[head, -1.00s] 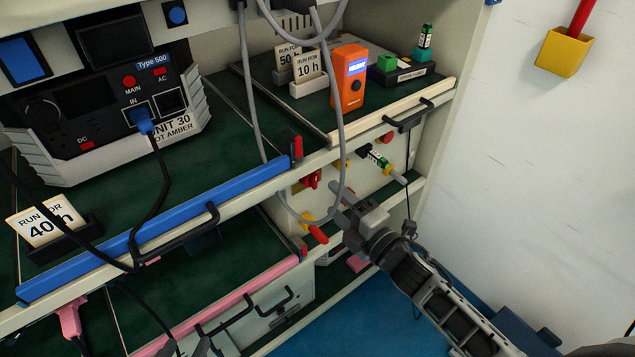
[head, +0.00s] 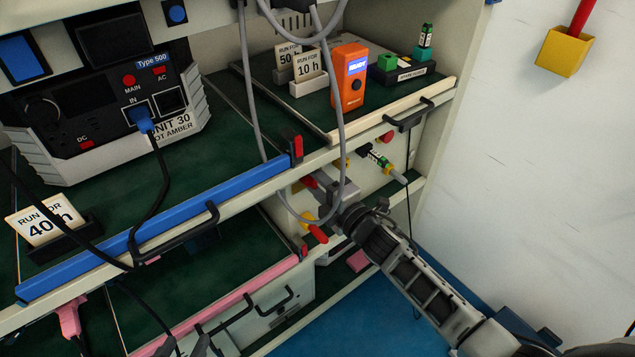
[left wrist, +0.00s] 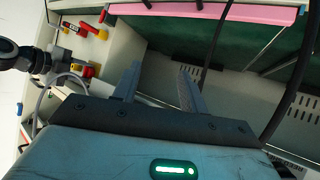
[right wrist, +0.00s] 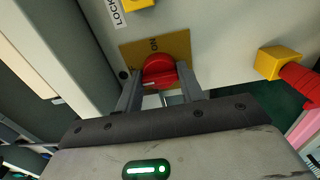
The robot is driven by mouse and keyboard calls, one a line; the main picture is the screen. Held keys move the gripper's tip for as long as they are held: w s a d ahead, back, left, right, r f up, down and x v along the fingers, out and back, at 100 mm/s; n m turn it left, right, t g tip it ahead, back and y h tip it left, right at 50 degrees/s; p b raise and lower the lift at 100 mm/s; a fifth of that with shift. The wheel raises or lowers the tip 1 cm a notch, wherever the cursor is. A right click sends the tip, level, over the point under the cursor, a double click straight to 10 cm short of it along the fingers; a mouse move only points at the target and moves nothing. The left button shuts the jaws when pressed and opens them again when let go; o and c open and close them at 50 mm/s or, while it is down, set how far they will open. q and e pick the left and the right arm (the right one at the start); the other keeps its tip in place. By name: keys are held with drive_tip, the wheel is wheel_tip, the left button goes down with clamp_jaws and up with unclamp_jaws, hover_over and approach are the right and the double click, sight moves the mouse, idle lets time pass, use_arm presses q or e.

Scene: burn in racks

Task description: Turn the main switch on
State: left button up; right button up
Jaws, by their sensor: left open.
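The red knob (right wrist: 160,68) lies between the fingers of my right gripper (right wrist: 160,78). Whether both fingers press on it is unclear. In the head view my right gripper (head: 318,188) reaches the cream front panel beneath the shelf, and the red knob (head: 308,181) shows only in part at its tips. My left gripper (left wrist: 160,75) is open and empty, near a lower bay with a pink bar (left wrist: 210,11).
A yellow holder (right wrist: 275,62) with a red handle (right wrist: 300,82) sits close beside the switch. A grey cable loop (head: 341,150) hangs before the panel. An orange device (head: 350,77) stands on the shelf above.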

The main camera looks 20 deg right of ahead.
drive_tip(key=shift+m, duration=0.3)
drive_tip(key=shift+m+p, duration=2)
drive_tip(key=shift+m, duration=5.9)
drive_tip(key=o, duration=1)
drive_tip(key=shift+s, duration=0.1)
drive_tip(key=v, duration=1.6)
